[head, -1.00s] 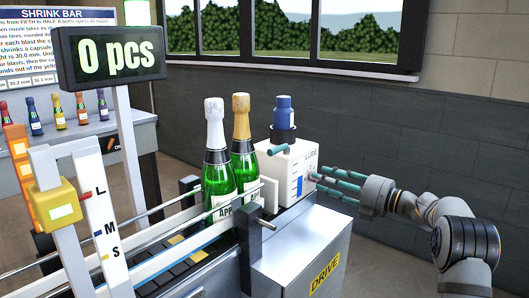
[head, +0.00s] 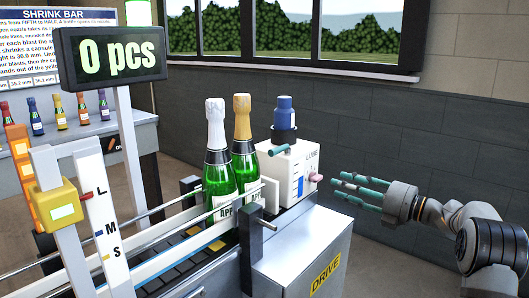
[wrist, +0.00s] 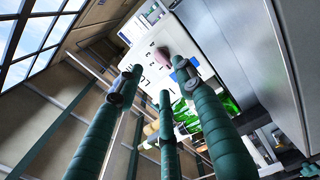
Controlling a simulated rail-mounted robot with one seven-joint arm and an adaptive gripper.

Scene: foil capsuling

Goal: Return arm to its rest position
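My gripper (head: 339,184) is at the right in the head view, with three teal fingers pointing left toward the white lube unit (head: 277,165). The fingers are spread and empty, with a clear gap between their tips and the unit's pink knob (head: 316,177). In the wrist view the fingers (wrist: 158,82) reach up from the bottom, apart from one another, and nothing is between them. The pink knob also shows there (wrist: 164,53), beyond the fingertips. My forearm bends down out of the head view at the lower right.
The lube unit with its blue bottle (head: 284,112) stands on the grey drive cabinet (head: 310,250). Two green bottles, silver-topped (head: 217,170) and gold-topped (head: 243,150), stand on the conveyor between rails. A counter display (head: 112,53) reads 0 pcs. Free room lies around my gripper, before the wall.

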